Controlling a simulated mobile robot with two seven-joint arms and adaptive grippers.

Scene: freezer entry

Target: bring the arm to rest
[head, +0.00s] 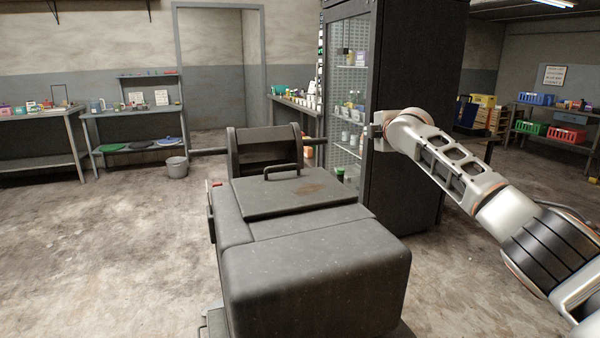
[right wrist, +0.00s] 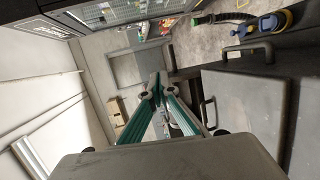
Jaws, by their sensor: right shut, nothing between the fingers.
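My right arm (head: 455,172) comes in from the right side of the head view. It reaches up and inward, and its wrist lies in front of the dark cabinet's edge in the picture. The fingers of its gripper are mostly hidden behind the wrist there. In the right wrist view the right gripper (right wrist: 158,84) shows two green-sided fingers that meet at their tips. It is shut with nothing between the fingers. I cannot tell how far it is from the cabinet. My left arm and gripper are not in view.
A dark cabinet (head: 418,110) with a glass door and stocked shelves stands beside the right wrist in the picture. Workbenches (head: 131,114) line the back left wall, with a bucket (head: 176,167) near them. Concrete floor (head: 90,250) is clear at the left.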

